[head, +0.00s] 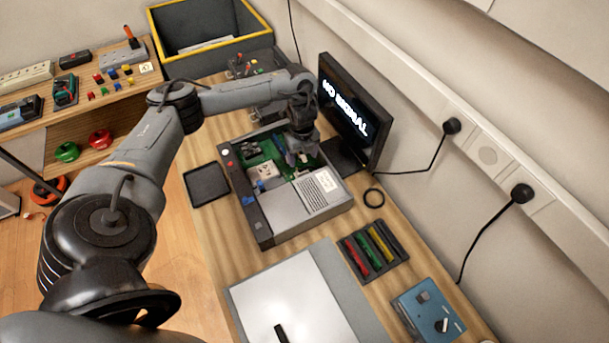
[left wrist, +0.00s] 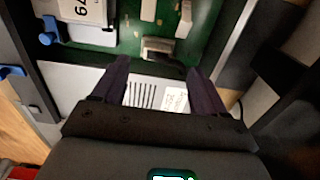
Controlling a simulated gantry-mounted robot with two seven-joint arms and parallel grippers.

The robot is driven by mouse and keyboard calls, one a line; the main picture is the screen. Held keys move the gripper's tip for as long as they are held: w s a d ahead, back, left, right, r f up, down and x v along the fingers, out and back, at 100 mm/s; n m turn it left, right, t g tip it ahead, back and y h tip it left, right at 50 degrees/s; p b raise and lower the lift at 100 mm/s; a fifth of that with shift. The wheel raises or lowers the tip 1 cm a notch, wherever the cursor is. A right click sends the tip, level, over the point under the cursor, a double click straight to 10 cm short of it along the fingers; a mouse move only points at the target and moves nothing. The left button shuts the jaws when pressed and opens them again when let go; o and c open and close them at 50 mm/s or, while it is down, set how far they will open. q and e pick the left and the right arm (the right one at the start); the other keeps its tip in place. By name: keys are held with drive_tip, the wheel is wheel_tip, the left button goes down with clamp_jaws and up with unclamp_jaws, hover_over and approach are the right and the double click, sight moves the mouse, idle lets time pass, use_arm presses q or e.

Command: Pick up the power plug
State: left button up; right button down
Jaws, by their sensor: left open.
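My left gripper (head: 301,160) is open and points down into the open computer case (head: 262,236) on the wooden table. In the left wrist view its two dark fingers (left wrist: 156,68) are spread, with nothing between them. A small grey plug-like block (left wrist: 160,48) sits on the green circuit board just beyond and between the fingertips. I take it for the power plug, though its shape is partly unclear. In the head view the gripper hides that spot. Two black plugs (head: 452,126) (head: 522,193) sit in the wall strip. My right gripper is not in view.
A monitor (head: 352,112) stands close to the right of my left gripper. The case's metal box with a white label (head: 318,190) lies nearby.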

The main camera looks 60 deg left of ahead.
sight(302, 169)
use_arm(q)
drive_tip(key=shift+f+b, duration=0.45)
drive_tip(key=shift+f, duration=0.5)
drive_tip(key=f, duration=0.2)
drive_tip(key=f+b, duration=0.1)
drive_tip(key=f, duration=0.1)
drive_tip(key=shift+s+d, duration=0.1)
drive_tip(key=shift+s, duration=0.1)
drive_tip(key=shift+f, duration=0.2)
drive_tip(key=shift+c, duration=0.4)
clamp_jaws()
drive_tip(key=shift+r, duration=0.1)
